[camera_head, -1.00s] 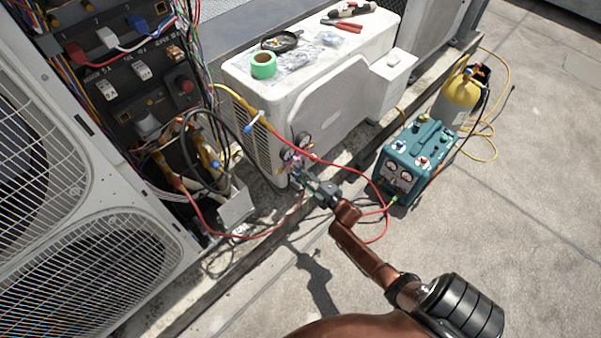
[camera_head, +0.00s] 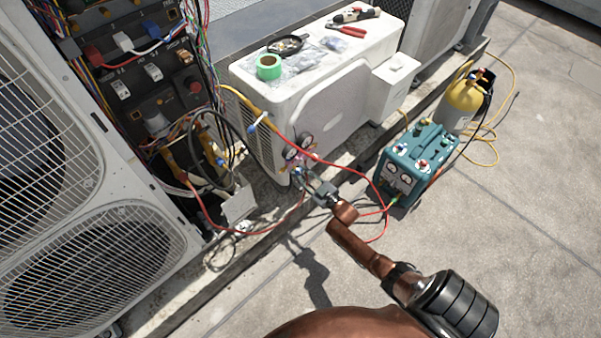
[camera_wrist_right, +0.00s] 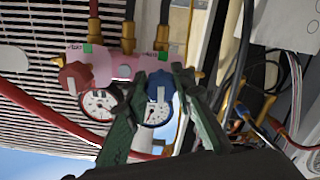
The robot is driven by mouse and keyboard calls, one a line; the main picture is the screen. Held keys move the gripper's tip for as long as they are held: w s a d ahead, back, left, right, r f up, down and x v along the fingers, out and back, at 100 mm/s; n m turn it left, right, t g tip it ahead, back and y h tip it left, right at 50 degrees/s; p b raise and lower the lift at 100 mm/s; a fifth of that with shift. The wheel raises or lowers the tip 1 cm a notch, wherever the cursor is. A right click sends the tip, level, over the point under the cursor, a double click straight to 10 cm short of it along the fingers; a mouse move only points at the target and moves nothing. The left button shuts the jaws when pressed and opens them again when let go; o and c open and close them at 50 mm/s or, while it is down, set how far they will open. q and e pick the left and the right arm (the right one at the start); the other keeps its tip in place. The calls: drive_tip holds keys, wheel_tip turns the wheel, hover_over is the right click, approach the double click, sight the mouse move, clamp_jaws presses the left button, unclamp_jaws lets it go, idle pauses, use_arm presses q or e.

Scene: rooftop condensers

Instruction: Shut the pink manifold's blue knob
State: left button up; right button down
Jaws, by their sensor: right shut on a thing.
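The pink manifold (camera_wrist_right: 121,66) hangs at the grille side of the white condenser unit; it also shows small in the head view (camera_head: 293,161). Its blue knob (camera_wrist_right: 160,86) sits between the fingers of my right gripper (camera_wrist_right: 158,98), which is shut on it. In the head view my right gripper (camera_head: 308,181) reaches the manifold from the lower right. The red knob (camera_wrist_right: 75,77) is at the other end of the manifold, clear of my fingers. Two round gauges show beside the knobs, the one near the blue knob partly covered. My left gripper is not in view.
A red hose (camera_head: 340,168) loops from the manifold towards the teal recovery machine (camera_head: 418,155). A yellow cylinder (camera_head: 463,98) stands behind it. The open wiring panel (camera_head: 150,75) and a large fan unit (camera_head: 90,270) are at left. The concrete at right is mostly clear.

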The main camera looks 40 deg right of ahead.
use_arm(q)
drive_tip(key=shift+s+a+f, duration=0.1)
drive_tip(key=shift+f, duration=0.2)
use_arm(e)
drive_tip(key=shift+s+f+m, duration=0.1)
drive_tip(key=shift+m, duration=0.4)
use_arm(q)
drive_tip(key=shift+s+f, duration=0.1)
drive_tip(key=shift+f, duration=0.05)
use_arm(e)
drive_tip(key=c, duration=1.6)
unclamp_jaws()
drive_tip(key=shift+s, duration=0.15)
drive_tip(key=s, duration=0.7)
drive_tip(key=s+d, duration=0.1)
drive_tip(key=s, duration=0.3)
drive_tip(key=shift+s, duration=0.3)
